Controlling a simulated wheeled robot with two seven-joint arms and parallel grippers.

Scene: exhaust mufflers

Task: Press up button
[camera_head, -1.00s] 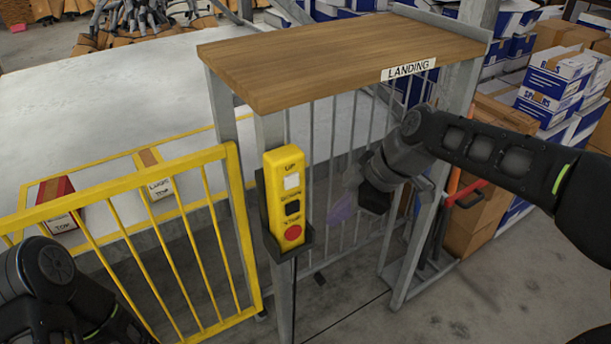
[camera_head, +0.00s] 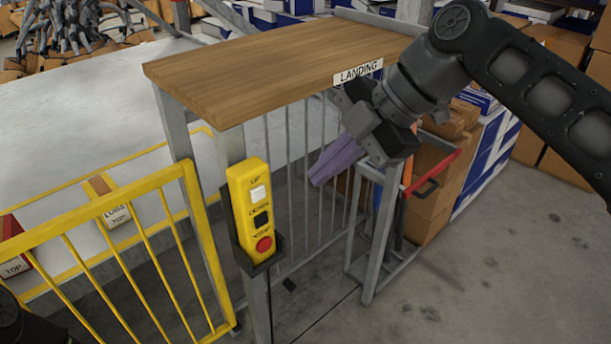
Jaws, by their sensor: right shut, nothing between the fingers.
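The yellow control box (camera_head: 245,180) hangs in a dark holder on a grey post below the wooden landing top. It has a white up button (camera_head: 258,193) at the top, a black button (camera_head: 261,219) in the middle and a red button (camera_head: 264,244) at the bottom. My right gripper (camera_head: 318,177) is shut and empty, its purple fingers pointing left toward the box, apart from it and to its right. My left gripper is out of sight; only a dark part of my left arm shows at the lower left corner.
The wooden landing top (camera_head: 270,65) with a "LANDING" sign (camera_head: 358,72) lies above the box. A yellow railing (camera_head: 110,210) stands at left, grey bars behind. A red-handled cart (camera_head: 432,180) stands below my right arm. Cartons are stacked behind.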

